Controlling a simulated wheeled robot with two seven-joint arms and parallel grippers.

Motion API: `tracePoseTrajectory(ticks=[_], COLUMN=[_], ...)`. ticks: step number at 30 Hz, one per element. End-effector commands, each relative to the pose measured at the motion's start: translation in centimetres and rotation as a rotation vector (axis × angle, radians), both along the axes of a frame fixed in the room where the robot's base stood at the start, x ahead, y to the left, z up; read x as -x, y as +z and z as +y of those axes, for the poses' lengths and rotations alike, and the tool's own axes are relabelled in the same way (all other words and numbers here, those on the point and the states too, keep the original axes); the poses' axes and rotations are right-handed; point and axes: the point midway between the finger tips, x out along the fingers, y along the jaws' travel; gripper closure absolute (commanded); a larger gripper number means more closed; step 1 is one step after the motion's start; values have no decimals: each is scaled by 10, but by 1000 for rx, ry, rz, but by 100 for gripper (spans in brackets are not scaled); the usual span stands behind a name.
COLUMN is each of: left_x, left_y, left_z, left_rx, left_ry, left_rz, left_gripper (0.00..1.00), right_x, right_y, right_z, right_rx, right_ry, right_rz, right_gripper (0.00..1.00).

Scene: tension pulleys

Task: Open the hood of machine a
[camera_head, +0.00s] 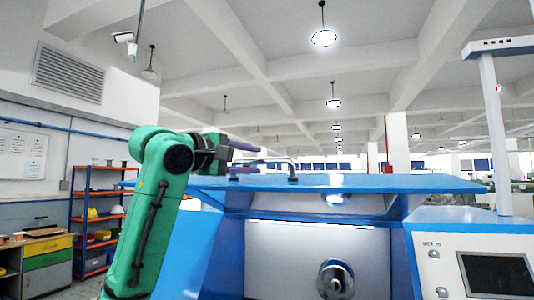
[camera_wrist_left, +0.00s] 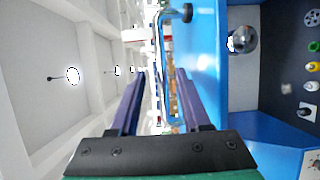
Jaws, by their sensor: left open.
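The blue hood (camera_head: 400,183) of the machine shows nearly edge-on as a flat panel across the top of the machine in the head view. Its bent bar handle (camera_head: 292,170) stands on the upper face. My left gripper (camera_head: 262,157) is open at the left end of the handle. In the left wrist view, the handle (camera_wrist_left: 172,112) shows between the two purple fingers of the left gripper (camera_wrist_left: 160,72); I cannot tell whether they touch it. The hood's blue surface (camera_wrist_left: 203,60) lies to the right of them. My right gripper is out of view.
Under the hood, the machine's front opening shows a pale inner panel (camera_head: 290,262) and a round metal part (camera_head: 335,280). A control screen (camera_head: 495,272) and a white post (camera_head: 494,130) stand at the right. An orange and blue shelf (camera_head: 97,215) stands at the left.

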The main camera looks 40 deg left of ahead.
Motion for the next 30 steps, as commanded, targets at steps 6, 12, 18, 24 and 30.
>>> tracePoseTrajectory(ticks=[6,12,18,24,30], left_x=[-45,-54,-54,-54,-54], left_y=[3,-2,-2,-2,-2], left_z=[-2,-3,-3,-3,-3], left_rx=[1,1,1,1,1], left_ry=[0,0,0,-1,-1], left_rz=[2,1,0,0,0], left_gripper=[53,53,76,100,100], right_x=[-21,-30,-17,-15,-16], right_y=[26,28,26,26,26], right_z=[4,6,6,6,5], right_rx=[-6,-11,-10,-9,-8], right_ry=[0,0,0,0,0], right_rz=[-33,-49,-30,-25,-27], right_gripper=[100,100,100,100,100])
